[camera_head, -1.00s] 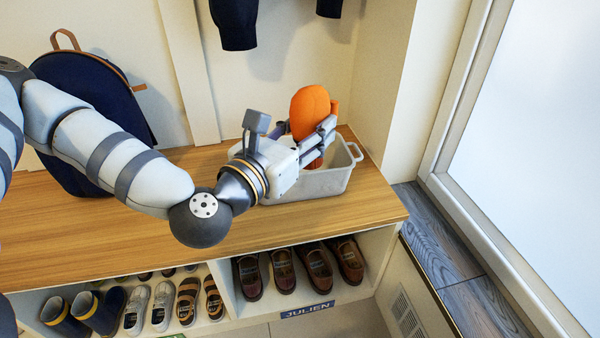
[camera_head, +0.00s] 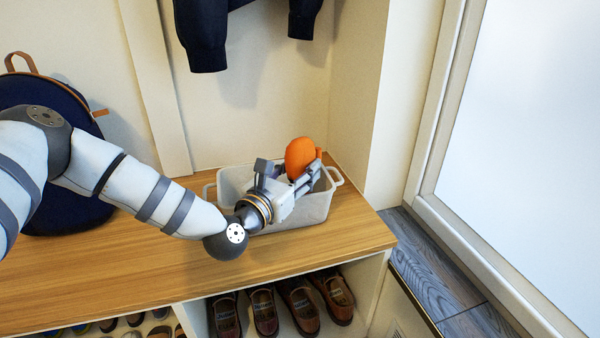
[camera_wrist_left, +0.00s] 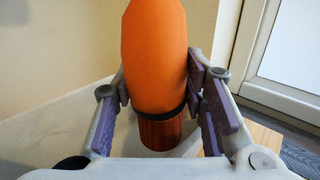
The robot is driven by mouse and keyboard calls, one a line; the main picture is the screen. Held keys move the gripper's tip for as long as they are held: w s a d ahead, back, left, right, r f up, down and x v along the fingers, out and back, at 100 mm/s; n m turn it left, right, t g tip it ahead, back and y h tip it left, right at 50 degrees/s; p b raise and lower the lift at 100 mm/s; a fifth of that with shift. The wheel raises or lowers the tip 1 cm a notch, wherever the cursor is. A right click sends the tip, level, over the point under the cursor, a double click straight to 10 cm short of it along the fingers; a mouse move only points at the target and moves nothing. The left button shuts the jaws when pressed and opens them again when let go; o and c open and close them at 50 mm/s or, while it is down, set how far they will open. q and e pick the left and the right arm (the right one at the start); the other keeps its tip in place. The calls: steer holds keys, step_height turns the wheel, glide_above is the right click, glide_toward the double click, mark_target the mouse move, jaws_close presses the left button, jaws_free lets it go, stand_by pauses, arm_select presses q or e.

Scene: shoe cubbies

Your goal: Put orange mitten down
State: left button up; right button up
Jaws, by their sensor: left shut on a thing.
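The orange mitten (camera_head: 301,156) is held upright in my left gripper (camera_head: 311,172), over the right part of a pale grey bin (camera_head: 300,217) on the wooden bench. In the left wrist view the mitten (camera_wrist_left: 156,55) stands between the two purple-padded fingers of the gripper (camera_wrist_left: 162,105), with a dark band and a reddish-brown cuff at its lower end. The gripper is shut on it. The bin's inside is largely hidden by my gripper. My right gripper is not in view.
The wooden bench (camera_head: 130,262) has free room left of the bin. A navy backpack (camera_head: 60,195) leans at the left. Brown shoes (camera_head: 298,306) stand in the cubby below. A dark garment (camera_head: 207,40) hangs above. A wall and window frame (camera_head: 432,150) bound the right.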

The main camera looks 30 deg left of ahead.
arm_select(q)
steer(key=shift+f+b, duration=0.45)
steer(key=shift+f, duration=0.15)
steer(key=o, duration=1.1)
steer(key=shift+r, duration=0.1)
steer(key=shift+s+r+p, duration=0.25)
steer(key=shift+r+p, duration=0.45)
steer(key=shift+r, duration=0.05)
steer(key=s+p, duration=0.1)
steer(key=s, duration=1)
steer(key=shift+s+d+f+p, duration=0.2)
steer(key=shift+s+f+p, duration=0.05)
steer(key=shift+s+p, duration=0.1)
